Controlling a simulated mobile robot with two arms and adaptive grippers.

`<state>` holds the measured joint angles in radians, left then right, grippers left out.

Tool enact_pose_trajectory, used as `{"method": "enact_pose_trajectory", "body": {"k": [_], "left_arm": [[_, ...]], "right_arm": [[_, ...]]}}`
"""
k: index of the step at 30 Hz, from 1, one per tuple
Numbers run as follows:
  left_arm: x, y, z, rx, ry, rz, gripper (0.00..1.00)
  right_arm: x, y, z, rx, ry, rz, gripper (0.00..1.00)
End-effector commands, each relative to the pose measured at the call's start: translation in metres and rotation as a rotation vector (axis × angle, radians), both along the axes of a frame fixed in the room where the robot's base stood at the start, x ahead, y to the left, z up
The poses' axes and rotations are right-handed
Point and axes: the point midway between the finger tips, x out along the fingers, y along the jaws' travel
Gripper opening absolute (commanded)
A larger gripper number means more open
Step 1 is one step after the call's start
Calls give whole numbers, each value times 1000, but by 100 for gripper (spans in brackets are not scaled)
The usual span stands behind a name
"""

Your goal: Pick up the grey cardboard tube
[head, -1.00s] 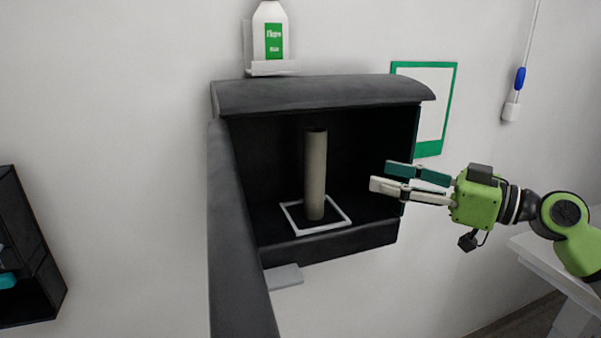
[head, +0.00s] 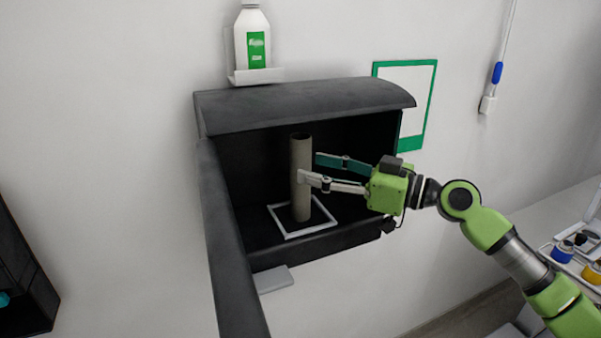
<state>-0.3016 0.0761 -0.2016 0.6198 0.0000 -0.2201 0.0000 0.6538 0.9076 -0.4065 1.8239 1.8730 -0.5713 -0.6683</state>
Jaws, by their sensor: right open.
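The grey cardboard tube (head: 300,205) stands upright inside a dark wall-mounted box, within a white square outline (head: 310,232) on its floor. My right gripper (head: 309,168) comes in from the right with its fingers pointing left. It is open, with one pale finger and one teal finger. The pale finger's tip overlaps the tube's front side in the picture, and the teal finger lies behind and to the right of the tube. I cannot tell whether either finger touches it. My left gripper is not in view.
The dark box (head: 300,103) has a curved top and an opened door (head: 230,250) on its left. A white bottle (head: 252,38) stands on a small bracket above. A green-framed panel (head: 415,135) hangs to the right. Blue and yellow containers (head: 563,252) sit at far right.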

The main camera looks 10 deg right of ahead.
Motion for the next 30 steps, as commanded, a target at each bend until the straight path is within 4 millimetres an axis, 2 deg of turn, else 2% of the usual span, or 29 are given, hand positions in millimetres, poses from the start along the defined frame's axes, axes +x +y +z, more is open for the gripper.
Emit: {"method": "enact_pose_trajectory", "body": {"k": [1, 6, 10, 17, 18, 22, 30], "left_arm": [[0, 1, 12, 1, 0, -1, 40], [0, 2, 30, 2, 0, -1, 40], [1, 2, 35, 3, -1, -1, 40], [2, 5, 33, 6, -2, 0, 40], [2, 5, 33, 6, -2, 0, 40], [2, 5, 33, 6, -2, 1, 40], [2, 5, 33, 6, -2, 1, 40]], "right_arm": [[4, 6, 5, 2, 1, 2, 50], [19, 24, 1, 3, 0, 1, 50], [26, 32, -2, 2, -1, 0, 50], [28, 34, -5, 0, -1, 0, 50], [28, 34, -5, 0, -1, 0, 47], [28, 34, -5, 1, -1, 0, 14], [28, 34, -5, 1, -1, 0, 14]]}}
